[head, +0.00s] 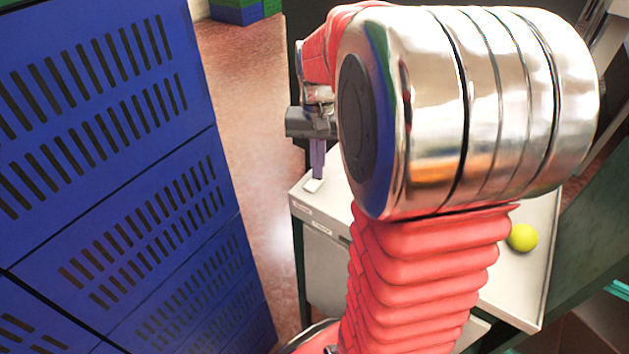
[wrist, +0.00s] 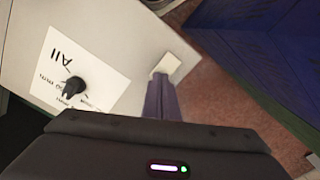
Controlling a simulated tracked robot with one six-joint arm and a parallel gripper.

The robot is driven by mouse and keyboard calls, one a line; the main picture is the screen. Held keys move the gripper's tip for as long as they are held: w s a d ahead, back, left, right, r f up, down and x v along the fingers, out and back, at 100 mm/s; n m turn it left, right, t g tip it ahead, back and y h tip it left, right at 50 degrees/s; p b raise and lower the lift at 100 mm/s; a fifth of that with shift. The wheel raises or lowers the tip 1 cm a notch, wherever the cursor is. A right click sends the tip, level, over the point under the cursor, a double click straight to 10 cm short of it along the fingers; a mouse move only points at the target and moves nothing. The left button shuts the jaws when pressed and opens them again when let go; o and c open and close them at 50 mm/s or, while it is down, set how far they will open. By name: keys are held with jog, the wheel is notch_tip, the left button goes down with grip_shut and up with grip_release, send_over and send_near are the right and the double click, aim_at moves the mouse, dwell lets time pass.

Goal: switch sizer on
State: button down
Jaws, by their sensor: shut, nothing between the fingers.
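My gripper (head: 317,174) points down at the near left corner of a pale grey cabinet top (head: 530,290). Its fingers are shut with nothing between them. A small white rectangular piece, which looks like a switch (head: 313,186), is right at the fingertips. In the wrist view, my gripper (wrist: 160,80) ends at the edge of this switch (wrist: 168,66). I cannot tell whether they touch or how the switch is set. A black knob (wrist: 74,86) sits on a white label plate (wrist: 58,60) left of the fingers. My arm hides much of the top in the head view.
A yellow-green ball (head: 522,238) lies on the cabinet top at the right. Stacked blue slotted crates (head: 110,130) fill the left side, and a blue crate (wrist: 255,45) shows in the wrist view. Reddish floor (head: 245,110) lies between crates and cabinet.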

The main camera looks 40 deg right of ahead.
aim_at(314, 187)
jog(key=shift+f, duration=0.25)
notch_tip(314, 187, up, 7)
dwell(1.3)
dwell(0.5)
jog(key=shift+w+d, duration=0.15)
jog(key=shift+s+a+f+n, duration=0.15)
jog(key=shift+s+f+n, duration=0.1)
jog(key=shift+f, duration=0.25)
jog(key=shift+s+a+f+n, duration=0.1)
jog(key=shift+f+n, duration=0.15)
jog(key=shift+f, duration=0.25)
jog(key=shift+s+a+f+n+t, duration=0.15)
jog(key=shift+s+a+n+t, duration=0.15)
jog(key=shift+a, duration=0.25)
jog(key=shift+s+a+f+n+t, duration=0.1)
jog(key=shift+s+a+t, duration=0.1)
jog(key=shift+s+a, duration=0.3)
jog(key=s+a+r+n+t, duration=0.1)
jog(key=s+a+n+t, duration=0.1)
jog(key=s+a, duration=0.3)
jog(key=s+a+r+n+t, duration=0.1)
jog(key=s+a+n, duration=0.3)
jog(key=a, duration=0.8)
jog(key=shift+s+a+r+t, duration=0.25)
jog(key=shift+s+t, duration=0.1)
jog(key=shift+t, duration=0.45)
